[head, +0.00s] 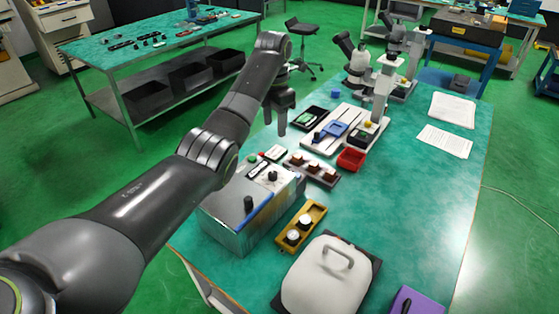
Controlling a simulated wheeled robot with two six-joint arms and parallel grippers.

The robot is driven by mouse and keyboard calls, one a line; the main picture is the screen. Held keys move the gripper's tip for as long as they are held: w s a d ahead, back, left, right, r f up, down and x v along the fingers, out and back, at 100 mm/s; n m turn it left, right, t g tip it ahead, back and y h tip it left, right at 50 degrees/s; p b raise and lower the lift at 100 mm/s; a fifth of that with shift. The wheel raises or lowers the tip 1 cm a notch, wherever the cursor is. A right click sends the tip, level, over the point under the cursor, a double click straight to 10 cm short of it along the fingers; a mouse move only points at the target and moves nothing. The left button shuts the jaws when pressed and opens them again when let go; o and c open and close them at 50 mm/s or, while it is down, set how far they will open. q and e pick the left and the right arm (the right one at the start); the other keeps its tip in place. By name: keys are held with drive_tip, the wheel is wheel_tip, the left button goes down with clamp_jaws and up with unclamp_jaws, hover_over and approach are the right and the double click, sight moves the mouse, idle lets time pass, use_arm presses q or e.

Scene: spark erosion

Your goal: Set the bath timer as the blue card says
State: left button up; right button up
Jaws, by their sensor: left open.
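A silver box (238,222), which looks like the bath, stands at the near left of the teal bench. It has a black knob (249,203) on top. A pale panel at its back carries another dark knob (272,176); its markings are too small to read. A blue flat piece (335,130), possibly the blue card, lies on a white tray; I cannot read any writing on it. My left gripper (283,124) is open and empty, pointing down above the bench, behind the box and left of the white tray. My right gripper is not in view.
A yellow holder (301,227) with white-topped pieces, a white lidded container (327,278) and a purple item (414,302) sit at the front. The bench's right side is mostly clear.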

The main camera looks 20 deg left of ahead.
use_arm(q)
hover_over(273, 174)
wheel_tip(273, 174, down, 8)
drive_tip(key=shift+f+p, duration=0.25)
drive_tip(key=shift+p, duration=0.2)
wheel_tip(273, 174, down, 5)
drive_tip(key=shift+f, duration=1.05)
drive_tip(key=shift+w+f, duration=0.1)
drive_tip(key=shift+f, duration=0.35)
drive_tip(key=c, duration=1)
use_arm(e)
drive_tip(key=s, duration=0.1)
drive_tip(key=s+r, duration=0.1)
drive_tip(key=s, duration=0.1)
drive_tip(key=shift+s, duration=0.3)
